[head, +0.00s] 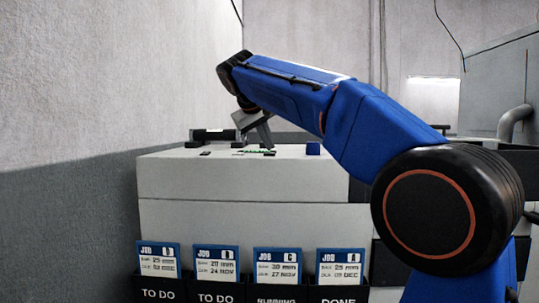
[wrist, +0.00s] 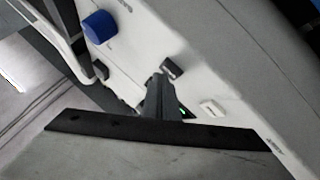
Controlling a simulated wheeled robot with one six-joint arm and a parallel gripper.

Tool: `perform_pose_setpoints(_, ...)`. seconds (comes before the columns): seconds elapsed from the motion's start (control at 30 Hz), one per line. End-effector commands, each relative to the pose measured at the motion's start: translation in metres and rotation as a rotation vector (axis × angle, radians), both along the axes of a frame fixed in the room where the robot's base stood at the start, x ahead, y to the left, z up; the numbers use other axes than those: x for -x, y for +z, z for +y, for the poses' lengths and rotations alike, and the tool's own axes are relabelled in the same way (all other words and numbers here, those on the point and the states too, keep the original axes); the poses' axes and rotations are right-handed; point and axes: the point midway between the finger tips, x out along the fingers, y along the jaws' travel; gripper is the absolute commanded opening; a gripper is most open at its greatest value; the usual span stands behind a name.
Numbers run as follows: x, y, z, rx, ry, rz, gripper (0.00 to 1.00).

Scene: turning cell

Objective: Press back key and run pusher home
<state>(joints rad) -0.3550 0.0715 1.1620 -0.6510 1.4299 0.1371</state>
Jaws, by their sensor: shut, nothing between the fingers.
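My gripper (head: 267,145) is shut and empty, pointing down at the top of the pale machine cabinet (head: 230,177). In the wrist view its closed fingers (wrist: 158,82) end close to a small dark key (wrist: 172,66); I cannot tell whether they touch it. A second dark key (wrist: 100,69) lies to the left and a white key (wrist: 212,108) to the right. A small green-lit part (wrist: 182,110) shows partly behind the fingers. No label tells which key is the back key. I cannot pick out the pusher with certainty.
A blue knob (head: 313,148) stands on the cabinet top, also in the wrist view (wrist: 98,26). A dark cylinder (head: 213,134) lies at the back left. Job cards (head: 277,267) stand in holders along the front. A grey wall rises at left.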

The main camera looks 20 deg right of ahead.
Motion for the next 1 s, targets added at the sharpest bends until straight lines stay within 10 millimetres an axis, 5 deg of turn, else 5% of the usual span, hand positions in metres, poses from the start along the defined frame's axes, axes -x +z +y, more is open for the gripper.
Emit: perform_pose_setpoints(1.0,-0.0002,-0.0084,0.0001,0.0,0.0,0.0,0.0)
